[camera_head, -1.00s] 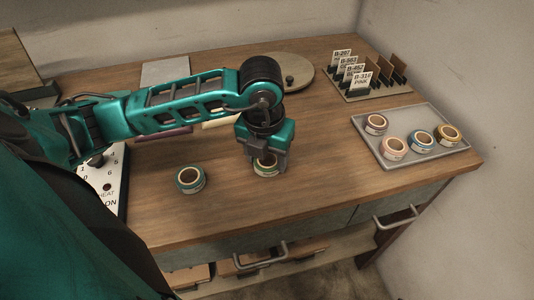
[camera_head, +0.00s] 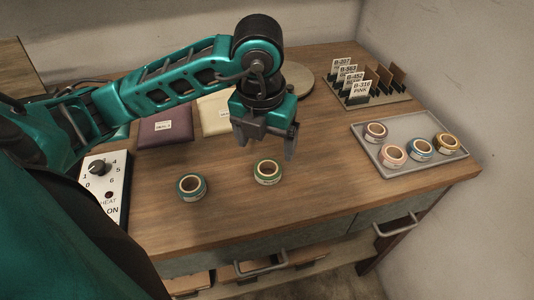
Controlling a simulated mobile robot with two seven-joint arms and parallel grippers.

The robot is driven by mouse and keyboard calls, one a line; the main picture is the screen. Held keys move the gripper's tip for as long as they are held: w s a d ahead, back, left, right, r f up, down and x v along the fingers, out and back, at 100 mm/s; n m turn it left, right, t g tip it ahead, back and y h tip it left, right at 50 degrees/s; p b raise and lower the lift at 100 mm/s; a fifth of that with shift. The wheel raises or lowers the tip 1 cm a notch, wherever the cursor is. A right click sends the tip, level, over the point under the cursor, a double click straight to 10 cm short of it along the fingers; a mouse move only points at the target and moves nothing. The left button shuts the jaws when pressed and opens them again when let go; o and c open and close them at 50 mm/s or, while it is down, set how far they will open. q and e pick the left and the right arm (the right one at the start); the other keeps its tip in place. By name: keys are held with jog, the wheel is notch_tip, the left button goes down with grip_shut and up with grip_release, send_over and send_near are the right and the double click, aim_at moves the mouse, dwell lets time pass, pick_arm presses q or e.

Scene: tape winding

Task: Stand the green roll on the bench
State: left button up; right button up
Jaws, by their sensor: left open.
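The green roll (camera_head: 268,172) sits on the wooden bench (camera_head: 330,190) near its front middle, its round opening facing up. My left gripper (camera_head: 267,150) is open and empty, with its fingers pointing down above and just behind the roll, apart from it. A teal roll (camera_head: 192,187) sits on the bench to the left of the green one. My right gripper is not in view.
A grey tray (camera_head: 408,165) with several tape rolls lies at the right. Behind it stands a card rack (camera_head: 372,95). A purple packet (camera_head: 165,128) and a cream packet (camera_head: 216,112) lie behind my arm. A dial box (camera_head: 108,190) is at the left. The bench's front middle right is clear.

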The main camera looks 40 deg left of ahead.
pick_arm(q)
jog(key=r, duration=0.4)
jog(key=shift+s+r, duration=0.2)
jog(key=shift+s, duration=0.1)
jog(key=shift+d, duration=0.1)
